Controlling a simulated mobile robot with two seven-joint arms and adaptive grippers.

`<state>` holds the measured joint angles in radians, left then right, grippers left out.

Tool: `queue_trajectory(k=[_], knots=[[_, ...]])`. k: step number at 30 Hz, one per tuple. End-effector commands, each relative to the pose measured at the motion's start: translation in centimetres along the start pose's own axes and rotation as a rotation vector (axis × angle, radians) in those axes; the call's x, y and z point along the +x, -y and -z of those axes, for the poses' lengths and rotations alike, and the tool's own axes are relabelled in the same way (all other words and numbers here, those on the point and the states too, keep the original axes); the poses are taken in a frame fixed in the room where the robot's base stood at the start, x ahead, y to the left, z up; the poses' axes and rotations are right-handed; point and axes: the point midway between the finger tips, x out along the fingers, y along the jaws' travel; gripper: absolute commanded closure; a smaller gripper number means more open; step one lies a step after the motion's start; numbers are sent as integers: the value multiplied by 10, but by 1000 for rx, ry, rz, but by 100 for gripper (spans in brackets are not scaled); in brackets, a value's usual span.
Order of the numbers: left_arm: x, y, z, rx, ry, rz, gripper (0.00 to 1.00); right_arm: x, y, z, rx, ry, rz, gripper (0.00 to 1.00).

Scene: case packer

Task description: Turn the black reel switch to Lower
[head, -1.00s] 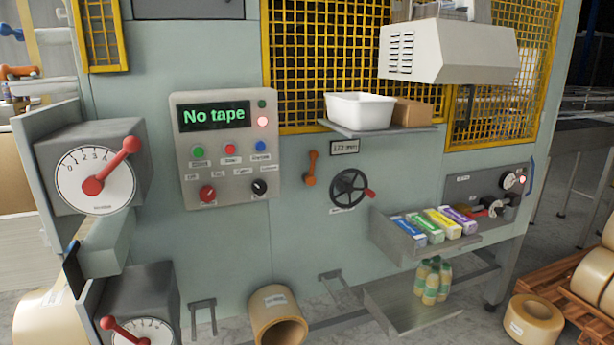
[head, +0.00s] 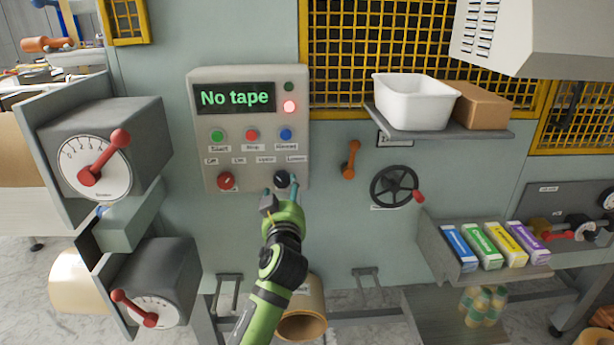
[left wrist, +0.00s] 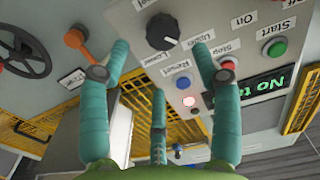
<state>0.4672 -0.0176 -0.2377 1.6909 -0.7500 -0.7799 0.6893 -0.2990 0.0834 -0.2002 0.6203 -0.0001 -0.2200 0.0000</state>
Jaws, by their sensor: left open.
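The black reel switch (head: 282,178) is a round knob at the lower right of the grey control panel (head: 207,87), under the Upper and Lower labels. In the left wrist view the black switch (left wrist: 160,31) shows a white mark, which seems to point toward the Upper label (left wrist: 191,42) rather than the Lower label (left wrist: 147,62). My left gripper (head: 281,192) is open just in front of the switch, partly covering it. In the wrist view its teal fingers (left wrist: 161,52) stand apart on either side of the knob, with no clear contact. My right gripper is not in view.
A red switch (head: 226,180) sits left of the black one. Green, red and blue buttons (head: 286,134) are above, under the "No tape" display (head: 235,97). An orange lever (head: 349,160) and a handwheel (head: 396,186) are to the right.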

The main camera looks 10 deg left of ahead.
Motion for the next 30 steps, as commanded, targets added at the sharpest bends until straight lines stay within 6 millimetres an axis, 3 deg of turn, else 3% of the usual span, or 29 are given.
queue_trajectory(k=[15, 27, 28, 30], knots=[[60, 0, 0, 3, 2, 0, 36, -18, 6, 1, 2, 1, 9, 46], [67, 0, -2, 2, 2, -1, 36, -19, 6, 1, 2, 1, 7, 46], [67, 0, -2, 2, 2, -1, 40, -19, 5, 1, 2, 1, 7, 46], [67, 0, -2, 2, 3, -1, 68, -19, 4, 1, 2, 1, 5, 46]])
